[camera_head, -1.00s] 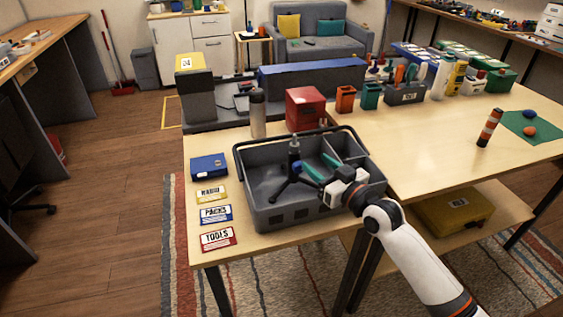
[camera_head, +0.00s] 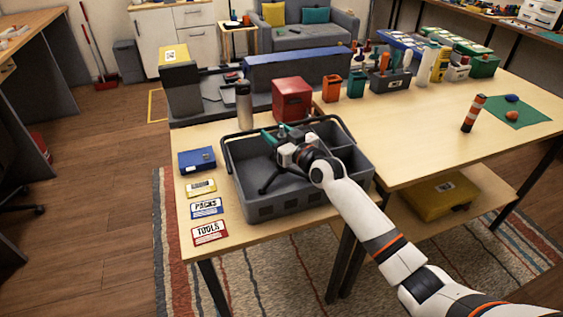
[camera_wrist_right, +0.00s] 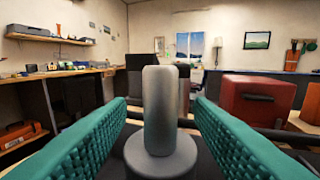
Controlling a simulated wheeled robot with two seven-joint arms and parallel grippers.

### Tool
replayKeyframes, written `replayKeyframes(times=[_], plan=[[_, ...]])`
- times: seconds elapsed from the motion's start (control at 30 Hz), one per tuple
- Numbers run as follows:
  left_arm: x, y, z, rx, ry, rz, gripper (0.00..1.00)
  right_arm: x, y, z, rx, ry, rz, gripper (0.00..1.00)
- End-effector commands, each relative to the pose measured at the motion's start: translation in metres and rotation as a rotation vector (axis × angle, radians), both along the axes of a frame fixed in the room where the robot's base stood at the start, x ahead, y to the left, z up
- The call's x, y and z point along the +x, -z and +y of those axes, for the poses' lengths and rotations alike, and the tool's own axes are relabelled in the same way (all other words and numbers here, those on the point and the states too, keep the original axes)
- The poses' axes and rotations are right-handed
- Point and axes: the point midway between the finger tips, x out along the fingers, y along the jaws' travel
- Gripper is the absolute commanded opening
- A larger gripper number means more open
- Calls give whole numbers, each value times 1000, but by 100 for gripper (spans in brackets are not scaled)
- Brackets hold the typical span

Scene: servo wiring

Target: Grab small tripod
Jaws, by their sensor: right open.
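The small tripod stands in the grey tote (camera_head: 285,206). Its dark leg (camera_head: 268,183) shows in the head view, while my right gripper hides most of its upper part. My right gripper (camera_head: 274,137) is open at the tripod's top, with its teal fingers spread. In the right wrist view, the tripod's grey upright post (camera_wrist_right: 160,110) stands between the two teal fingers (camera_wrist_right: 160,128), with a visible gap on each side. The post rises from a round grey hub below. My left gripper is not in view.
The tote's raised handle and divider are close to my right gripper. The right table's front is mostly clear.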

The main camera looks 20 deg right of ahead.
Motion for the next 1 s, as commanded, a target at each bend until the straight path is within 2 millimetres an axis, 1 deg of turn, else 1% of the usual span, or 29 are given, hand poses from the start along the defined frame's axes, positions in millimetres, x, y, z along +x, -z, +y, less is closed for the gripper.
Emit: replayKeyframes(times=[0.2, 0.23, 0.47, 0.5, 0.53, 0.9, 1.0], plan=[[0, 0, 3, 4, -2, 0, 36, 1, 0, 1, 0, 0, 0, 48], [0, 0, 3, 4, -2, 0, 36, 1, 0, 1, 0, 0, 0, 46], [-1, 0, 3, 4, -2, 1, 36, 1, 0, 0, 0, 0, 0, 8], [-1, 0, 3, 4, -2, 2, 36, 1, 0, 0, 0, 0, 1, 2], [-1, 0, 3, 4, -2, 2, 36, 1, 0, 0, 0, 0, 1, 0], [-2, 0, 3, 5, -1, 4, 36, 1, -1, 0, 1, 0, -2, 0], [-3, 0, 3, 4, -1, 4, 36, 1, -5, 0, 1, 0, -3, 0]])
